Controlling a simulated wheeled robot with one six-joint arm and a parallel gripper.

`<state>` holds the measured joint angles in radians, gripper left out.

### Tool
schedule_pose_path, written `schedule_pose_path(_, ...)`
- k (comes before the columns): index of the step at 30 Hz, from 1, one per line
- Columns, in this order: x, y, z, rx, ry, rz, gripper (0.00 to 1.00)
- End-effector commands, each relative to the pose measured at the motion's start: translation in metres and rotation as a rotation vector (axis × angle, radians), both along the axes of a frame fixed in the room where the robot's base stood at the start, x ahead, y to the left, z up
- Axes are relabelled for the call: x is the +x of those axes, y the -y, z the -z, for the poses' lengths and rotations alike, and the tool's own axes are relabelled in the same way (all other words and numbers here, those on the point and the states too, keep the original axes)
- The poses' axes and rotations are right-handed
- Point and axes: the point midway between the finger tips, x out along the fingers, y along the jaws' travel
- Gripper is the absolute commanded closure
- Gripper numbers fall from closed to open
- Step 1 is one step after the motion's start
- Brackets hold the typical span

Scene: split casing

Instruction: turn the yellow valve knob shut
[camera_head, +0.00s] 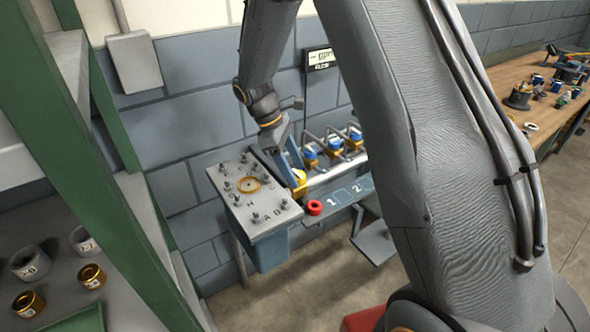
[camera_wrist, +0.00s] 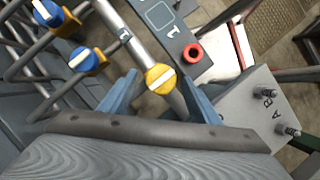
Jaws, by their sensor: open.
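The yellow valve knob (camera_wrist: 160,79) is round with a white bar across its face. In the wrist view it lies between the two blue fingers of my gripper (camera_wrist: 158,95), with a gap visible on both sides. My gripper is open around or just above the knob; I cannot tell the exact height. In the head view my gripper (camera_head: 291,160) reaches down to the yellow knob (camera_head: 299,181), and one finger partly hides it.
A red ring (camera_head: 314,207) sits on the numbered ledge. Several blue-handled valves (camera_head: 309,152) stand to the right. A green shelf post (camera_head: 95,170) is at left.

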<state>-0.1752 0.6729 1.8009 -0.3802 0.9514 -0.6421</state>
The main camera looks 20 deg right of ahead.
Motion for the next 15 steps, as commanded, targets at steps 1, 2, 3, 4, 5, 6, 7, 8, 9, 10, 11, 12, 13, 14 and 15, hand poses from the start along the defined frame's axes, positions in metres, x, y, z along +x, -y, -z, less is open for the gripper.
schedule_pose_path(1, 0.003, -0.002, -0.005, 0.0, 0.004, 0.0, 0.43)
schedule_pose_path(2, 0.004, -0.004, -0.008, 0.001, 0.005, -0.001, 0.43)
schedule_pose_path(3, 0.005, -0.006, -0.014, 0.001, 0.006, 0.0, 0.43)
schedule_pose_path(4, 0.006, -0.008, -0.019, 0.001, 0.006, 0.0, 0.43)
schedule_pose_path(5, 0.007, -0.009, -0.023, 0.002, 0.006, 0.0, 0.43)
schedule_pose_path(6, 0.008, -0.012, -0.029, 0.002, 0.005, -0.001, 0.43)
schedule_pose_path(7, 0.01, -0.014, -0.034, 0.002, 0.007, -0.001, 0.43)
schedule_pose_path(8, 0.01, -0.015, -0.038, 0.002, 0.005, -0.002, 0.43)
schedule_pose_path(9, 0.012, -0.017, -0.044, 0.002, 0.006, -0.002, 0.43)
schedule_pose_path(10, 0.013, -0.019, -0.048, 0.002, 0.005, -0.001, 0.43)
schedule_pose_path(11, 0.013, -0.02, -0.052, 0.002, 0.005, -0.001, 0.43)
schedule_pose_path(12, 0.014, -0.021, -0.055, 0.002, 0.005, 0.0, 0.43)
schedule_pose_path(13, 0.014, -0.022, -0.058, 0.001, 0.004, 0.001, 0.43)
schedule_pose_path(14, 0.014, -0.023, -0.06, 0.001, 0.004, 0.001, 0.43)
schedule_pose_path(15, 0.015, -0.024, -0.063, 0.001, 0.004, 0.001, 0.43)
